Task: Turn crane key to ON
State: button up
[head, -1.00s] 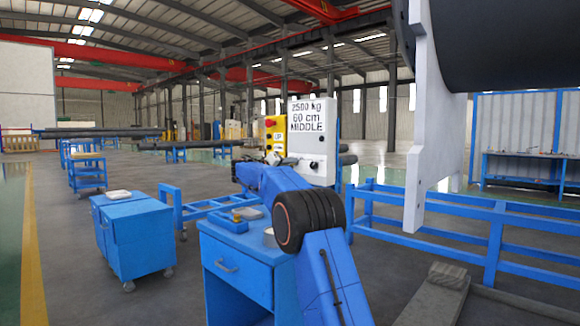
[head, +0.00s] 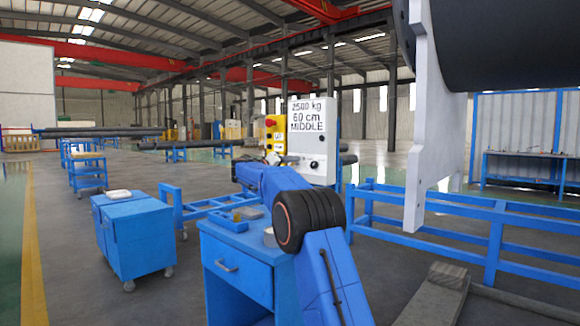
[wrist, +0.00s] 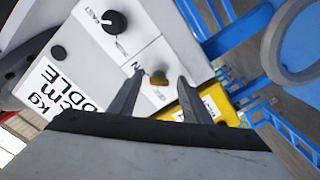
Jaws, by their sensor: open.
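The white control box (head: 312,135) reads "2500 kg, 60 cm, MIDDLE" in the head view and fills the upper left of the wrist view. A small brass-coloured crane key (wrist: 158,79) sits on its white panel, with part of a label ending in "N" beside it. My gripper (wrist: 161,80) is open. Its two dark fingers reach toward the panel, one on each side of the key, with gaps showing. I cannot tell whether the fingertips touch the panel. In the head view my gripper is small and hard to make out beside the box.
A black knob (wrist: 114,22) marked "FAST" is on the same panel. A yellow control unit (head: 274,134) with red buttons adjoins the white box. A blue cabinet (head: 236,262) stands below. A large pale flange plate (head: 430,130) hangs at the right.

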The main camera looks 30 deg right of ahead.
jog(key=v, duration=1.7)
jog(key=shift+a, duration=0.15)
jog(key=s+d+f+n+g+y, duration=0.1)
jog(key=s+f+y, duration=0.25)
jog(key=s, duration=0.75)
jog(key=s+f+n+y, duration=0.15)
jog(key=s+f, duration=0.35)
jog(key=s, duration=0.6)
jog(key=s+d+f+n+g+y, duration=0.1)
jog(key=s+f+y, duration=0.3)
jog(key=s, duration=0.6)
jog(key=s+a+f+y, duration=0.2)
jog(key=s+a+f, duration=0.2)
jog(key=s+f, duration=0.3)
jog(key=s+a+f+n+y, duration=0.1)
jog(key=s+a+f+y, duration=0.2)
jog(key=s+f, duration=0.4)
jog(key=s+a+f+y, duration=0.3)
jog(key=s+a+f, duration=0.2)
jog(key=s, duration=1.1)
notch_tip(320, 180, down, 3)
jog(key=shift+a+r+t, duration=0.2)
jog(key=shift+a+t, duration=0.05)
jog(key=shift+t, duration=0.05)
jog(key=shift+s+n, duration=0.15)
jog(key=shift+n, duration=0.1)
